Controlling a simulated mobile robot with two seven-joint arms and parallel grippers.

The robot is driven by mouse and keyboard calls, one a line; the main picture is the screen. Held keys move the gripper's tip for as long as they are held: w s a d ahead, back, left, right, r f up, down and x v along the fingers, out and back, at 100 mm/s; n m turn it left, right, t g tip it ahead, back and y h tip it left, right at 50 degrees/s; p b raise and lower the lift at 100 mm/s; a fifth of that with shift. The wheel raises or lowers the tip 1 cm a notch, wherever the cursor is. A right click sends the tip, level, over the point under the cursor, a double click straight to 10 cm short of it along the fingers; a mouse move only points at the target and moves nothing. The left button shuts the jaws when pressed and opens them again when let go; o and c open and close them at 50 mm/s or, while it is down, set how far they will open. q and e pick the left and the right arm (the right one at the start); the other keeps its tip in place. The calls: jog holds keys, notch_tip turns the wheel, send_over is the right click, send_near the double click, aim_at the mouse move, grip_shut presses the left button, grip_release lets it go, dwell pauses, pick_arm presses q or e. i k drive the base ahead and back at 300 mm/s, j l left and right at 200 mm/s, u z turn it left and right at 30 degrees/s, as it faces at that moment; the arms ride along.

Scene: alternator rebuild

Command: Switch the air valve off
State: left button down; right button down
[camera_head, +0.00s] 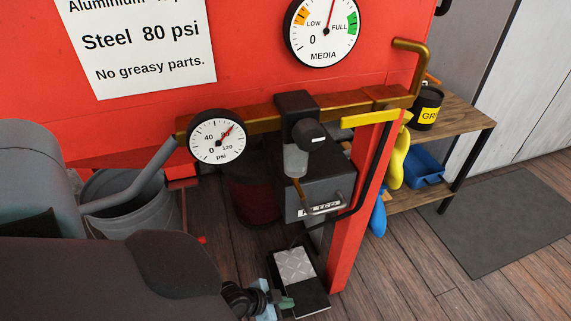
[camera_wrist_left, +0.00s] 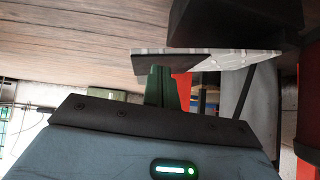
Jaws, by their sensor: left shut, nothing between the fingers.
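The air valve's yellow lever (camera_head: 368,118) is at the right end of the brass pipe (camera_head: 255,117) on the red cabinet. It lies roughly along the pipe, just below it in the picture. My left gripper (camera_head: 287,303) is low near the floor, far below the lever, beside a foot pedal with a tread plate (camera_head: 294,266). Its green fingers (camera_wrist_left: 161,86) are shut and empty in the left wrist view, close to the tread plate (camera_wrist_left: 215,60); I cannot tell whether they touch it. My right gripper is not in view.
A pressure gauge (camera_head: 217,136) and a black regulator (camera_head: 297,118) sit along the pipe. A red post (camera_head: 358,215) stands below the lever. A wooden shelf (camera_head: 458,128) holds a black tin, a blue bin and gloves. A grey bucket (camera_head: 125,205) stands left.

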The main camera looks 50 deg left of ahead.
aim_at(390, 113)
jog(key=k+l, duration=0.75)
jog(key=k, duration=0.1)
